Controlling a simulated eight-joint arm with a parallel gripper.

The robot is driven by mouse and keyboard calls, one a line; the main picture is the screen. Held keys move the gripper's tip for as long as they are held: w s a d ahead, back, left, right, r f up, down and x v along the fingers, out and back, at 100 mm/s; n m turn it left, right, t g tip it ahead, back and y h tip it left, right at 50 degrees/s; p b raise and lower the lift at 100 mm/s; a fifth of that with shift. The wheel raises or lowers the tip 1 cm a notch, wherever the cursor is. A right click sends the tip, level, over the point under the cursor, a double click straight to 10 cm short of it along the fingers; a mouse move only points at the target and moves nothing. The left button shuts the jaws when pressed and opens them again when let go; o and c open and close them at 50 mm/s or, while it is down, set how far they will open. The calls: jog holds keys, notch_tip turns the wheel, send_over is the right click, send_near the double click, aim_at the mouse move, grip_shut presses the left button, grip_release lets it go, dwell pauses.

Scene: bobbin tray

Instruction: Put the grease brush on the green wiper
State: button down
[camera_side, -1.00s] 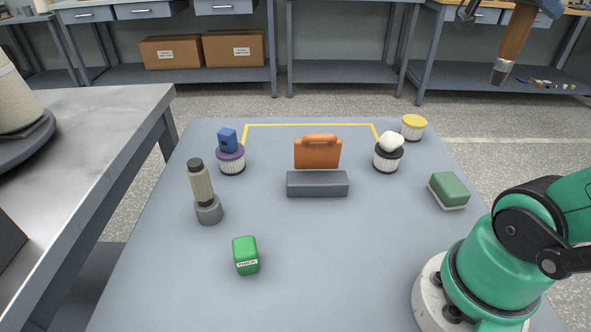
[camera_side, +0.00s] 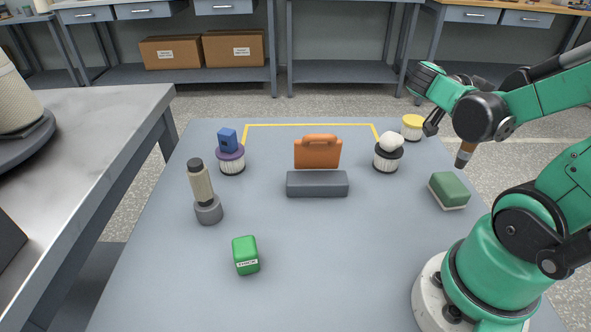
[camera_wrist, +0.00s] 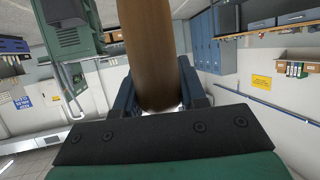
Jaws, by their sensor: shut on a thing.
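The grease brush, with a brown handle, a pale band and a dark tip (camera_side: 466,152), hangs tip down behind my wrist in the side view, above the table's right edge. My arm hides most of its handle there. In the wrist view its thick brown handle (camera_wrist: 150,45) stands between the dark fingers of my gripper (camera_wrist: 160,95), which is shut on it.
A yellow-topped bobbin (camera_side: 412,127) and a bobbin bearing a white ball (camera_side: 387,158) stand left of the wiper. An orange case (camera_side: 317,153) stands behind a grey block (camera_side: 317,184). A labelled green box (camera_side: 245,254) is front left. The table's front middle is clear.

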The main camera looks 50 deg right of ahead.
jog(key=shift+f, duration=1.85)
jog(key=c, duration=0.5)
grip_release()
jog(key=w+a+n+t+y, duration=0.6)
jog(key=w+a+n+t, duration=0.1)
jog(key=a+n, duration=0.4)
jog(key=w+a+n+t+y, duration=0.5)
jog(key=w+a+n+t, duration=0.2)
jog(key=a+n, duration=0.4)
jog(key=shift+w+a+r+n+y, duration=0.25)
jog(key=shift+w+r+n+y, duration=0.15)
jog(key=shift+w+n, duration=0.5)
